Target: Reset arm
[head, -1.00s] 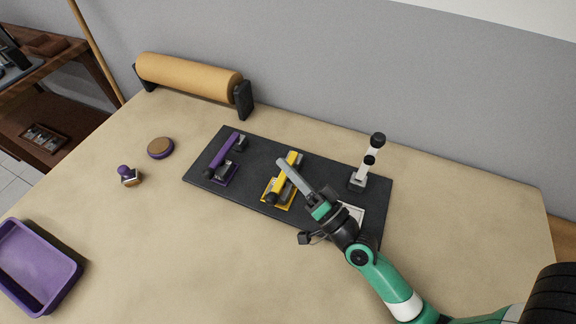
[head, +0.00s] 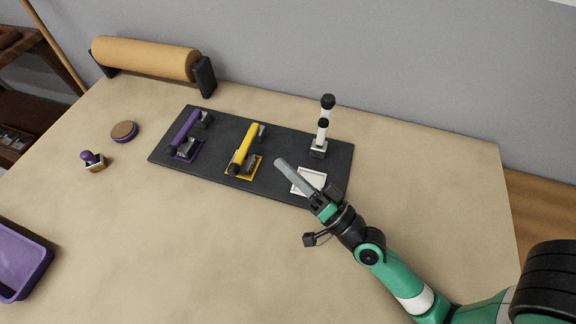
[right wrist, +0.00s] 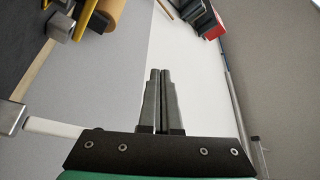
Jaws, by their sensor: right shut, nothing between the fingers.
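My right gripper (head: 281,163) is shut and empty. Its fingers point up and left in the head view, over the dark mat (head: 225,185), between a yellow lever device (head: 247,147) and a white square plate (head: 309,181). In the right wrist view its two fingers (right wrist: 161,75) lie together with nothing between them. A purple lever device (head: 186,133) is at the mat's left with its lever lowered, as is the yellow one's. A white lever device (head: 321,130) stands upright at the mat's right. My left gripper is out of view.
A tan roll (head: 145,58) on dark stands is at the back left. A round purple-and-tan pad (head: 124,131), a purple-knobbed stamp (head: 93,161) and a purple tray (head: 22,262) are at left. The table's front middle (head: 190,260) is clear.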

